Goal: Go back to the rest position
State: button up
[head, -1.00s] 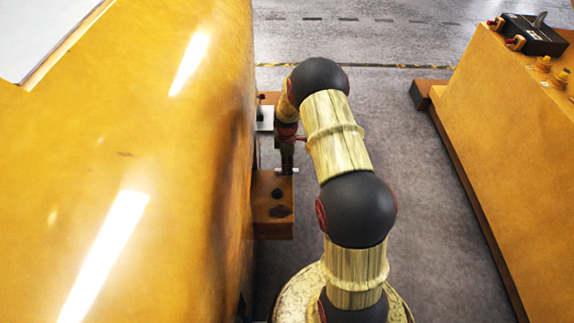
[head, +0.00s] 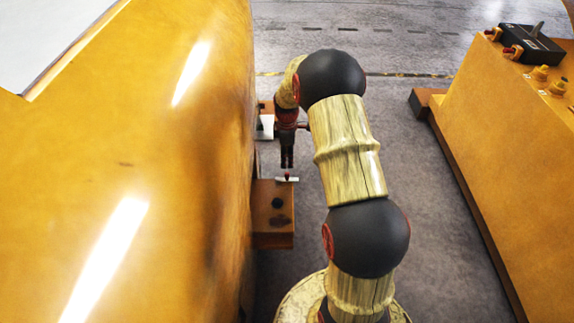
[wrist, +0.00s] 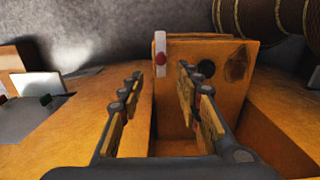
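My gripper (head: 287,162) hangs beside the large yellow casting (head: 130,150), above the near orange block on its side. In the wrist view, the two fingers of my gripper (wrist: 160,78) stand apart with nothing between them. The pin also shows in the wrist view (wrist: 160,60), apart from the fingers. My arm reaches forward from the bottom of the head view.
The orange block (head: 272,225) juts from the casting and has a dark round hole. A second yellow casting (head: 510,150) on the right carries a black box (head: 532,44) with a lever. Grey floor (head: 420,185) lies clear between them.

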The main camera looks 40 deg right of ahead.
jog(key=shift+r, duration=0.6)
jog(key=s+a+f+m+g, duration=0.1)
jog(key=s+a+m, duration=0.1)
jog(key=s+m, duration=0.3)
jog(key=s+a+r+m+t, duration=0.2)
jog(key=s+a+r, duration=0.5)
jog(key=r, duration=0.3)
jog(key=s+a+r+m+t, duration=0.2)
jog(key=s+a+r, duration=0.5)
jog(key=r, duration=0.4)
jog(key=s+a+r+m+t, duration=0.2)
jog(key=s+a+r, duration=0.5)
jog(key=s+r, duration=0.2)
jog(key=shift+s+r+t, duration=0.3)
jog(key=shift+r, duration=0.5)
